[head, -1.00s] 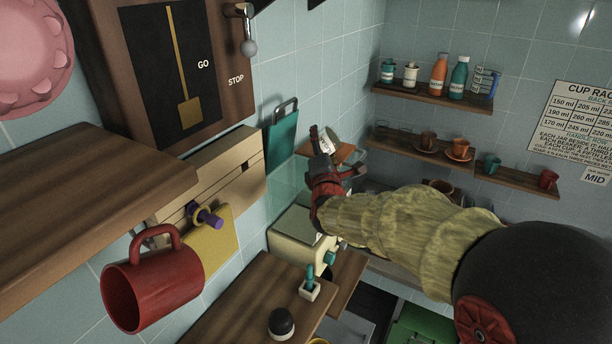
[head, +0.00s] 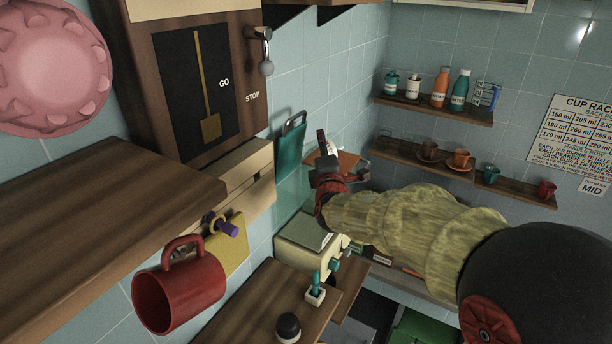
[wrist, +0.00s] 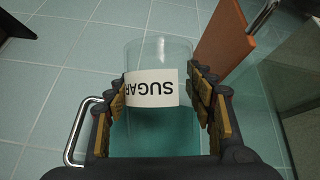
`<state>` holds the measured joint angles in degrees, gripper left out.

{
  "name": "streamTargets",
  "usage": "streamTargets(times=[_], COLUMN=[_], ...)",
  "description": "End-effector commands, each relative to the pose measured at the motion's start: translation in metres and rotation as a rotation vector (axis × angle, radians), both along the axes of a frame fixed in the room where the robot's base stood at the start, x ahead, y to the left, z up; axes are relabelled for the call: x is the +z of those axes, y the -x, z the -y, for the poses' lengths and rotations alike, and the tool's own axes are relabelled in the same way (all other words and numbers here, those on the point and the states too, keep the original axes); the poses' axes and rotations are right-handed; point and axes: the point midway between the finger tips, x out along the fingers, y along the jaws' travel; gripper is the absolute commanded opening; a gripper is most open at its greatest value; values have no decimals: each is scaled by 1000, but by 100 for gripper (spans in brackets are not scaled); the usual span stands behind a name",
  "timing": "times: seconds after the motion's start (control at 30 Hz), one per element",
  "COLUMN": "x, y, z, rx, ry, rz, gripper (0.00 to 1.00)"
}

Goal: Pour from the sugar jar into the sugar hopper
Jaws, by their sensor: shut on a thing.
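My gripper (wrist: 160,105) is shut on the sugar jar (wrist: 160,52), a clear glass jar with a white SUGAR label that reads upside down in the wrist view. Teal shows below the label; I cannot tell whether it is in the jar or behind it. In the head view my gripper (head: 340,168) is by the tiled wall, and only a small part of the jar shows beyond it. A clear glass-like box (head: 290,195) stands above a cream machine (head: 300,245), just left of and below my gripper. I cannot tell for sure whether it is the sugar hopper.
A teal board (head: 291,145) hangs on the wall close to my gripper. An orange-brown panel (wrist: 225,40) is right of the jar. Shelves with bottles (head: 440,88) and cups (head: 461,158) are at the back. A red mug (head: 180,290) hangs at the near left.

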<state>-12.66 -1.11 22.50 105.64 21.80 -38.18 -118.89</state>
Motion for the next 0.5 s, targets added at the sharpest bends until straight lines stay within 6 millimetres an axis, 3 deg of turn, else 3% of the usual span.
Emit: streamTargets(times=[0.17, 0.5], x=[-8, 2], y=[-3, -7], z=[4, 7], rx=[5, 21], ry=[-84, -218], rz=[-41, -97], gripper=[8, 8])
